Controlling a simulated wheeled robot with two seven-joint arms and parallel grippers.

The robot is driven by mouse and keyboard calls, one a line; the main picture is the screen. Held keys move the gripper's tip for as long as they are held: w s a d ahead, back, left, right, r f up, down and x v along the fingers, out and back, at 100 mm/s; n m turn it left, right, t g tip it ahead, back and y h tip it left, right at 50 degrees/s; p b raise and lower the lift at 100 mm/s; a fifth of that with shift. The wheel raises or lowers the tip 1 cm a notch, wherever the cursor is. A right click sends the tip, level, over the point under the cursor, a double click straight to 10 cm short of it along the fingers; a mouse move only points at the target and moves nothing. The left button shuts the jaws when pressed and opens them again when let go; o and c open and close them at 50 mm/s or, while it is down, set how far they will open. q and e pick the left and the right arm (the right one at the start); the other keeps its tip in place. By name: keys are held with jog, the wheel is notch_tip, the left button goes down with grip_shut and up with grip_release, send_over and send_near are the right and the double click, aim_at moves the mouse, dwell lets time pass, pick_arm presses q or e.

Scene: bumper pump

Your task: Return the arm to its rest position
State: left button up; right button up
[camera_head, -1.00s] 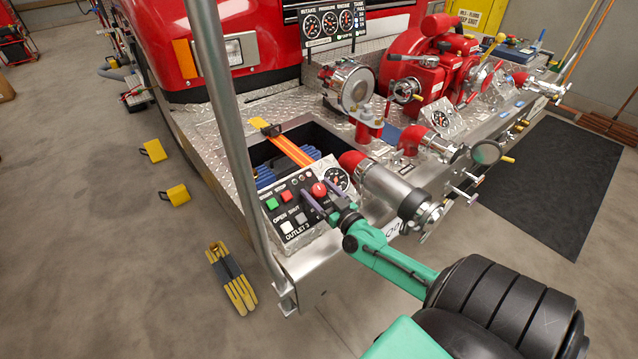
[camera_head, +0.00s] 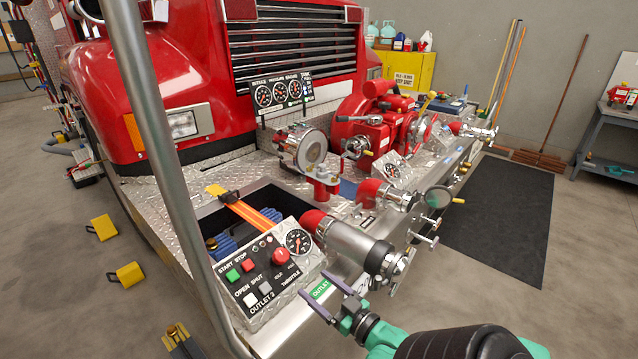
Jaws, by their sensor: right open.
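My right gripper (camera_head: 325,299) is green with two purple-grey fingers. It is open and empty, in front of the bumper's outlet control panel (camera_head: 270,279) at the lower middle. The panel carries green, red, white and dark buttons, a red throttle knob (camera_head: 281,256) and a round gauge (camera_head: 298,241). My right arm comes in from the bottom right.
A silver outlet pipe (camera_head: 350,244) juts out just above my gripper. A grey upright pole (camera_head: 160,150) crosses the left side. A red pump (camera_head: 375,135) sits farther back on the bumper. A dark mat (camera_head: 495,215) lies on open floor at right. Yellow chocks (camera_head: 103,227) lie at left.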

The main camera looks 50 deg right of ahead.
dwell(0.4)
jog(key=s+a+f+n+g, duration=0.1)
jog(key=s+f+g, duration=0.35)
jog(key=f, duration=0.95)
jog(key=s+f+g, duration=0.4)
jog(key=s+f, duration=0.1)
jog(key=f, duration=0.8)
jog(key=s+a+f+n+g+y, duration=0.1)
jog(key=s+a+f+n+g, duration=0.1)
jog(key=s+a+f+g, duration=0.6)
jog(key=s+a+f, duration=0.3)
jog(key=s+f, duration=0.4)
jog(key=s, duration=0.1)
jog(key=shift+f+g+y, duration=0.2)
jog(key=shift+g+y, duration=0.1)
jog(key=shift+g, duration=0.05)
jog(key=shift+d, duration=0.1)
dwell(0.6)
